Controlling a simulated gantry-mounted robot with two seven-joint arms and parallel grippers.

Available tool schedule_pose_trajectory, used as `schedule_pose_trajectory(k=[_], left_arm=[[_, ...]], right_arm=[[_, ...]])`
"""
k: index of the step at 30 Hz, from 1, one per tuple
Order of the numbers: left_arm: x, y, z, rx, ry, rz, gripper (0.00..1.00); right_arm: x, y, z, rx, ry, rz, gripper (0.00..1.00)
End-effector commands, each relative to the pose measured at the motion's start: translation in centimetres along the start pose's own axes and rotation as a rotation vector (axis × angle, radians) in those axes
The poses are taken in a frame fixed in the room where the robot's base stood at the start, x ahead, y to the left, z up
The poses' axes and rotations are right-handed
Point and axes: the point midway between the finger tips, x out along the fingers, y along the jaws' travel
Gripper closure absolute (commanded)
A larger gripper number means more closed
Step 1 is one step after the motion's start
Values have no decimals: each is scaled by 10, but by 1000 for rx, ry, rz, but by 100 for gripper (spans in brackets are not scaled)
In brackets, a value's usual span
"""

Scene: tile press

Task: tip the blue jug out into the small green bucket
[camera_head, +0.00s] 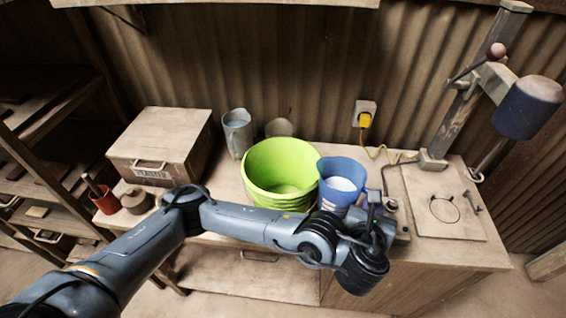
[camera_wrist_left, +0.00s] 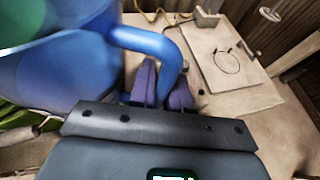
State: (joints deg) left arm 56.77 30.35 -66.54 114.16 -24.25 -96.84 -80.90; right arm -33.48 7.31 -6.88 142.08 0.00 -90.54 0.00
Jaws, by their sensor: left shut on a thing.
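The blue jug (camera_head: 328,190) stands about upright just right of the green bucket, with pale contents showing inside. The green bucket (camera_head: 262,191) is on the bench, open at the top, and looks empty. My left gripper (camera_wrist_left: 164,88) is shut on the jug's handle (camera_wrist_left: 150,41), on the jug's right side. In the wrist view the jug's body (camera_wrist_left: 70,75) fills the left, with a bit of the green bucket (camera_wrist_left: 12,118) below it. Whether the jug's base touches the bench is hidden by my arm. My right gripper is not in view.
A wooden box (camera_head: 165,140), a grey metal jug (camera_head: 238,133) and a terracotta pot (camera_head: 105,201) are on the left of the bench (camera_head: 232,213). The press (camera_head: 470,95) and its board (camera_head: 440,205) are at the right. A yellow plug (camera_head: 365,120) is on the wall behind.

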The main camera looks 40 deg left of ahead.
Motion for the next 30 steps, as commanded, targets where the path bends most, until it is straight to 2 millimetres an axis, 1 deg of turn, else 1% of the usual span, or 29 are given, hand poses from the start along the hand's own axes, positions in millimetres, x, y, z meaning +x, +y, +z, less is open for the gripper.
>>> schedule_pose_trajectory(k=[7,11,14,23,24,26,30], left_arm=[[-5,3,14,-43,7,-17,100],[-10,5,27,-92,18,-38,100],[-15,7,41,-144,29,-59,100],[-32,19,86,-321,68,-133,100],[-31,22,82,-343,75,-141,100],[-29,25,81,-378,82,-155,100],[-31,33,89,-461,99,-190,100]], right_arm=[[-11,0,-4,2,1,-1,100],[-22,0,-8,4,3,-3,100],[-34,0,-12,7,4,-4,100],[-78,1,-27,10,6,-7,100],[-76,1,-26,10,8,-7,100],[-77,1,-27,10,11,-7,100],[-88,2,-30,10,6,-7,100]])
